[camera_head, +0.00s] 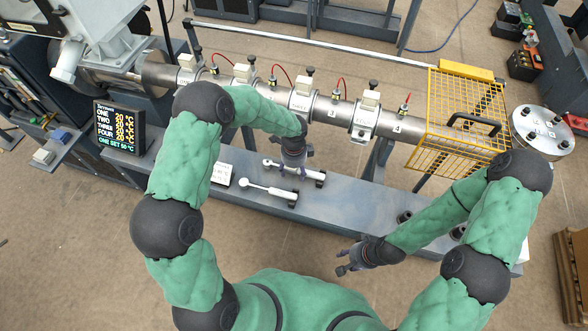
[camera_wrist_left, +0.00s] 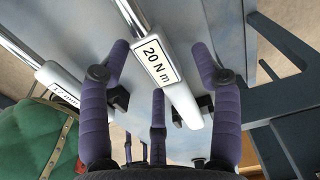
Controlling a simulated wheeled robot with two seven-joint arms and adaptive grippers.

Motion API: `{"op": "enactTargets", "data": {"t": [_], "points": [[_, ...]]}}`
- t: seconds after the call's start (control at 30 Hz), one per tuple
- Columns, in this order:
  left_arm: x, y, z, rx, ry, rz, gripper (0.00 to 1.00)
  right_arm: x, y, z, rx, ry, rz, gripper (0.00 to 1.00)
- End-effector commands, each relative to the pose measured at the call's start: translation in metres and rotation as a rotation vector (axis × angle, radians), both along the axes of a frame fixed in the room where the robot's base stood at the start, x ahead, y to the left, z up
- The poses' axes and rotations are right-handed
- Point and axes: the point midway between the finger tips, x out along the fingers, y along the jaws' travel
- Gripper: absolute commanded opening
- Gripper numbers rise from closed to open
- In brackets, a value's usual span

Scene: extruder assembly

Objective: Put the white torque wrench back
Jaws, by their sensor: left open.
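Two white-handled torque wrenches lie on the grey bench. The rear wrench (camera_head: 308,174) is under my left gripper (camera_head: 294,163), which partly covers it in the head view. The front wrench (camera_head: 270,189) lies nearer my body. In the left wrist view, a white handle marked "20 N m" (camera_wrist_left: 158,62) lies between the spread purple fingers of my left gripper (camera_wrist_left: 160,60), which is open. A second white handle (camera_wrist_left: 62,84) shows at the left with its label partly hidden. My right gripper (camera_head: 345,261) is held in front of the bench, empty, its fingers apart.
The extruder barrel (camera_head: 330,108) with clamps and red cables runs behind the bench (camera_head: 345,200). A yellow mesh guard (camera_head: 465,115) covers its right end. A display (camera_head: 120,127) stands at the left, and a small white label (camera_head: 222,175) lies beside the wrenches.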

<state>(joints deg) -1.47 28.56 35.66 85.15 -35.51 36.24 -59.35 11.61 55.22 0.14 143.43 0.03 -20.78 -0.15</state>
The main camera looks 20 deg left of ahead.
Motion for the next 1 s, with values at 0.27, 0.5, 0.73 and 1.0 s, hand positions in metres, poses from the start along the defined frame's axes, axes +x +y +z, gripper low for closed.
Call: {"op": "enactTargets", "data": {"t": [0.27,0.5,0.73,1.0], "points": [[0.001,0.0,0.014,0.0,-0.002,0.0,0.64,0.0,0.0,0.0,0.0,0.0,0.0,0.4],[0.001,0.0,0.059,0.0,-0.004,0.0,0.64,0.0,0.0,0.0,0.0,0.0,0.0,0.4],[0.0,0.0,0.099,0.0,-0.002,0.0,0.64,0.0,0.0,0.0,0.0,0.0,0.0,0.4],[-0.001,0.0,0.119,0.0,0.001,0.0,0.64,0.0,0.0,0.0,0.0,0.0,0.0,0.4]]}}
